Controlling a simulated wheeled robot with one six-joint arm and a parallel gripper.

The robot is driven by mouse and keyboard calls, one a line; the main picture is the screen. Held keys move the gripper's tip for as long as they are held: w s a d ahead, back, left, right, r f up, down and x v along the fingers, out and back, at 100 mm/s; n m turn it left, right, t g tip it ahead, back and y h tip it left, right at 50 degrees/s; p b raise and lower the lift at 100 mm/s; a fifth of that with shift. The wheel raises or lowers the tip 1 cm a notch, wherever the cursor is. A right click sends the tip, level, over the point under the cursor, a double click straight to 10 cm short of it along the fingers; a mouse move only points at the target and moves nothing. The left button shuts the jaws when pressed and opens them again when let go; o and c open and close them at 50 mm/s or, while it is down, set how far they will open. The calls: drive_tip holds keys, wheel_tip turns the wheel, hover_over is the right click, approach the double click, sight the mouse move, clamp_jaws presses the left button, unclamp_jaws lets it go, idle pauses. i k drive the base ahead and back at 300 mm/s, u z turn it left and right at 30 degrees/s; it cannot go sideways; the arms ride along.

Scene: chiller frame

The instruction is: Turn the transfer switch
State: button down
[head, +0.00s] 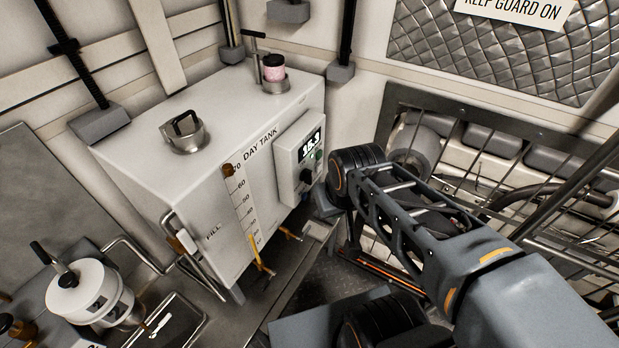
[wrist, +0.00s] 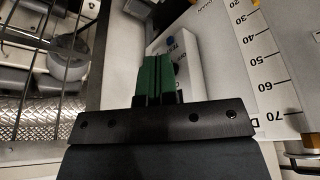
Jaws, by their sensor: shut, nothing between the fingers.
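A pale control box (head: 299,152) is mounted on the right end of the front face of the white day tank (head: 200,215). It carries a lit display, a small green button and a black knob (head: 306,176), which looks like the transfer switch. In the wrist view my gripper (wrist: 155,80) has its green fingers shut together with nothing between them. The control box (wrist: 188,68) shows just beyond the fingers, which hide part of its face. In the head view my fingertips are not clearly visible near my dark wrist.
A level scale (head: 244,208) runs down the tank front, with yellow-handled valves below. A metal cap (head: 185,133) and a pink jar (head: 274,68) stand on top. A wire guard (head: 560,215) encloses machinery on the right. A white canister (head: 88,292) stands at lower left.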

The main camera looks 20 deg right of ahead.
sight(307, 175)
drive_tip(key=z, duration=0.75)
drive_tip(key=k, duration=0.9)
drive_tip(key=u, duration=0.85)
drive_tip(key=i, duration=0.5)
drive_tip(key=z, duration=0.1)
